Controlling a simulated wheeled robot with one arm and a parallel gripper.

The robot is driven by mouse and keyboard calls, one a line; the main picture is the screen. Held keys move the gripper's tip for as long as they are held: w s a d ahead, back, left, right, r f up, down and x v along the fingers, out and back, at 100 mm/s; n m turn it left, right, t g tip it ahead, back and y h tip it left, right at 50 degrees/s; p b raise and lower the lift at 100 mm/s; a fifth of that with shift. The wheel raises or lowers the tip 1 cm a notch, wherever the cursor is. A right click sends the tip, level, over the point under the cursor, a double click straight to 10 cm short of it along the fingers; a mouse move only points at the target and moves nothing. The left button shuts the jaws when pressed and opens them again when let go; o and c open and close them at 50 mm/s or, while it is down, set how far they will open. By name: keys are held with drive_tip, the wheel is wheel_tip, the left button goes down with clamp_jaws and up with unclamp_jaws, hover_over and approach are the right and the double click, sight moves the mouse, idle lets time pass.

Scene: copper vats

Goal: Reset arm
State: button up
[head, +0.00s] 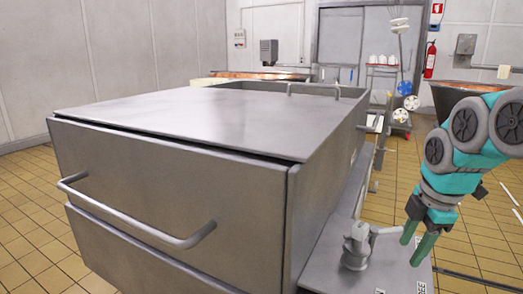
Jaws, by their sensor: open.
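My gripper (418,243) hangs at the lower right of the head view, fingers pointing down. The teal and grey arm comes in from the right edge. The gripper is beside a metal valve or tap fitting (356,245), to its right. I cannot tell whether the fingers touch anything; the fingertips appear in front of a flat steel ledge (330,262).
A large steel vat unit (190,110) with a flat top and a bar handle (135,222) fills the left and middle. Copper vats (470,88) stand behind. A fire extinguisher (430,60) hangs on the back wall. Tiled floor (480,235) is open at right.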

drive_tip(key=s+a+f+m+g, duration=0.1)
drive_tip(key=s+a+f+m, duration=0.25)
drive_tip(key=a, duration=0.35)
drive_tip(key=s+a+f+m+g, duration=0.1)
drive_tip(key=s+a+f+m, duration=0.15)
drive_tip(key=s+a, duration=0.3)
drive_tip(key=s+a+f+m+g, duration=0.2)
drive_tip(key=s+a+f+m, duration=0.3)
drive_tip(key=s+f+m, duration=0.4)
drive_tip(key=s+m, duration=0.2)
drive_tip(key=s, duration=0.1)
drive_tip(key=shift+a+f, duration=0.15)
drive_tip(key=shift+a, duration=0.1)
